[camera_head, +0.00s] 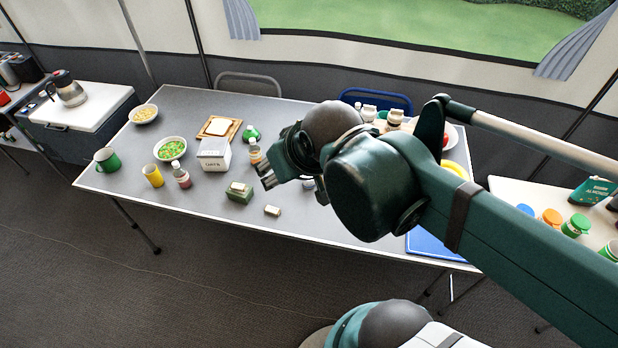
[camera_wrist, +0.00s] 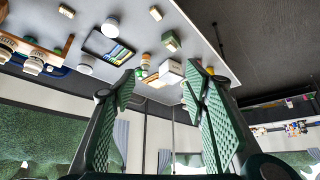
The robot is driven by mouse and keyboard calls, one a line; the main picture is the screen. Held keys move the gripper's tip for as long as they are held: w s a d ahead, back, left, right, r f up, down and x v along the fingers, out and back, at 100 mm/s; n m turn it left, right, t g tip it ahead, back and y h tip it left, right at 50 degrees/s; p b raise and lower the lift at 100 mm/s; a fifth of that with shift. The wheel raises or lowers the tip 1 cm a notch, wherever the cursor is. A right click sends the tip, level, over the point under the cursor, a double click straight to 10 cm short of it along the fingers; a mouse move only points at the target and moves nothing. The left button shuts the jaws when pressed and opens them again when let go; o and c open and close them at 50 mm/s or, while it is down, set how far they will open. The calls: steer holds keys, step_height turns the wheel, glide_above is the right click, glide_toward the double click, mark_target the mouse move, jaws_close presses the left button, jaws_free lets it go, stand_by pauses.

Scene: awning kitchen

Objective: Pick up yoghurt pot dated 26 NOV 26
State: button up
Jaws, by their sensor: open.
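Several small white pots or jars (camera_head: 369,113) stand at the back of the grey table, and another (camera_head: 395,117) is beside them; I cannot tell which are yoghurt pots. My arm hides part of the table's right half.
The dark tray (camera_wrist: 93,39) holds coloured items. A blue board (camera_head: 428,247) lies at the right front. The front left table edge is clear.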

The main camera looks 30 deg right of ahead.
steer(key=shift+o, duration=1.2)
steer(key=shift+w, duration=0.1)
steer(key=m+g+h+b, duration=0.1)
steer(key=m+g+b, duration=0.5)
steer(key=m, duration=0.9)
glide_above(309, 178)
steer(key=w+p, duration=0.2)
steer(key=shift+g, duration=0.4)
steer(key=f, duration=2.7)
steer(key=shift+s+a+f, duration=0.15)
steer(key=shift+a+f, duration=0.05)
steer(key=shift+a, duration=0.05)
steer(key=shift+d+f+m+b, duration=0.3)
steer(key=shift+f+m, duration=0.1)
steer(key=shift+f, duration=0.2)
